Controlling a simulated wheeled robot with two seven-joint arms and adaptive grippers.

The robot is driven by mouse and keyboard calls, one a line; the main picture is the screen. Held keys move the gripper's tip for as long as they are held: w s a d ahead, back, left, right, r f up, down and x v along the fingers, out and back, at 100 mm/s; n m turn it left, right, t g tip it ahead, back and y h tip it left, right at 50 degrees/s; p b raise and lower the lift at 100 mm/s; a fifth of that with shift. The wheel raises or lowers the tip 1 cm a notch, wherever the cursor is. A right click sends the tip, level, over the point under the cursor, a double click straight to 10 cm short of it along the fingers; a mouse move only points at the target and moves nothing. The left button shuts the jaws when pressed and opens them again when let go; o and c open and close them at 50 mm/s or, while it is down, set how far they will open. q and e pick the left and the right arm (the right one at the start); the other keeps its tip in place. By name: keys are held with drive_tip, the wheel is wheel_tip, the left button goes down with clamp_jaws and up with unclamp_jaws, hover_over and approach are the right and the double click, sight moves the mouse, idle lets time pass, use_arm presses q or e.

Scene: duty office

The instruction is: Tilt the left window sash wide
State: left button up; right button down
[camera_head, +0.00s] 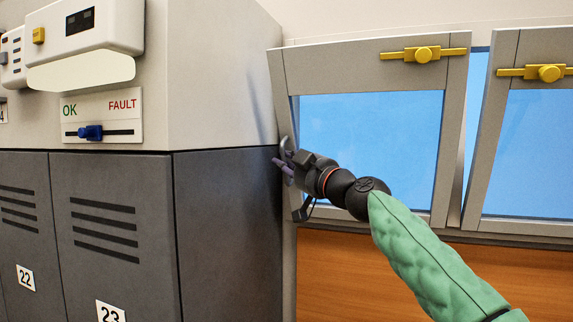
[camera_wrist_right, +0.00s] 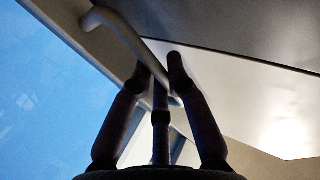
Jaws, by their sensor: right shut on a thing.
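The left window sash (camera_head: 375,82) has a pale grey frame around blue glass and a yellow latch (camera_head: 423,54) on its top rail. The sash stands leaning, with a narrow blue gap along its right side. A curved grey handle (camera_head: 286,150) is at its left edge, and it also shows in the wrist view (camera_wrist_right: 125,35). My right gripper (camera_head: 284,165) is at this handle, its dark fingers (camera_wrist_right: 160,75) shut around the bar. The fingers partly hide the handle's end. My left gripper is not in view.
Grey lockers (camera_head: 105,215) and a light cabinet side (camera_head: 220,80) stand close to the left of my right gripper. A second sash (camera_head: 500,120) with a yellow latch (camera_head: 549,73) is on the right. A wooden panel (camera_head: 345,275) lies below the window.

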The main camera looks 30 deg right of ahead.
drive_tip(key=shift+w+f, duration=0.1)
drive_tip(key=c, duration=1.5)
unclamp_jaws()
drive_tip(key=shift+o, duration=0.2)
drive_tip(key=v, duration=1.2)
